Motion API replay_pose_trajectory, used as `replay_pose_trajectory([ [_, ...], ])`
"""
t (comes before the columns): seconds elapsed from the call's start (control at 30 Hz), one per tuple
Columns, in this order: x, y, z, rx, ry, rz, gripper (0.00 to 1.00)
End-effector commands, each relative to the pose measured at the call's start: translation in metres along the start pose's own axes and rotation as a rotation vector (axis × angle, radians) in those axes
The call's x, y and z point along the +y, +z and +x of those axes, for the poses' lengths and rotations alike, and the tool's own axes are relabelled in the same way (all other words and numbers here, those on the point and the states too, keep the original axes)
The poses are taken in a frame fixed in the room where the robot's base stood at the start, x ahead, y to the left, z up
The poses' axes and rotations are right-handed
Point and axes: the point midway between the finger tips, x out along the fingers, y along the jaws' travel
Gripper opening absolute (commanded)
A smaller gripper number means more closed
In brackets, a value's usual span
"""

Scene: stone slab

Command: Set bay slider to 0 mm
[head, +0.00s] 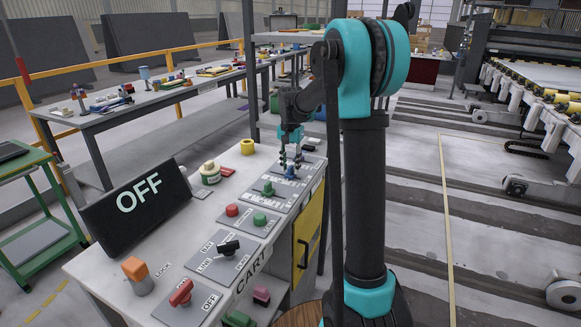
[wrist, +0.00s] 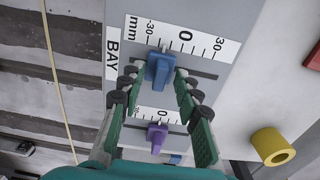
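The blue slider knob (wrist: 160,70) sits in a slot under a mm scale (wrist: 184,40) marked -30, 0 and 30, beside the label BAY (wrist: 113,52). The knob stands left of the 0 mark, between -30 and 0. My gripper (wrist: 156,76) is open, with one finger on each side of the blue knob. I see a gap on the right; I cannot tell if the left fingertip touches. In the head view my gripper (head: 291,158) is over the far end of the cart's panel, with the blue knob (head: 290,172) under it.
A second slider with a purple knob (wrist: 157,136) lies between the fingers, lower in the wrist view. A yellow ring (wrist: 272,146) stands to the right. On the cart are a green knob (head: 268,188), buttons, a black switch (head: 229,247) and an OFF screen (head: 138,206).

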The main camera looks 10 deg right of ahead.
Motion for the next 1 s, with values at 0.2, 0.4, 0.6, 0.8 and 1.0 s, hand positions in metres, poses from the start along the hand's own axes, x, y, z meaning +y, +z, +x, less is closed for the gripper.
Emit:
replay_pose_trajectory([
  [0.2, 0.0001, 0.0002, 0.0052, 0.0, 0.0, 0.0, 0.33],
  [0.4, 0.0001, 0.0001, 0.005, 0.0, 0.0, 0.0, 0.27],
  [0.6, 0.0001, 0.0001, 0.0048, 0.0, 0.0, 0.0, 0.02],
  [0.8, 0.0001, 0.0001, 0.0048, 0.0, 0.0, 0.0, 0.0],
  [1.0, -0.0008, 0.0001, 0.0047, 0.0, 0.0, 0.0, 0.0],
])
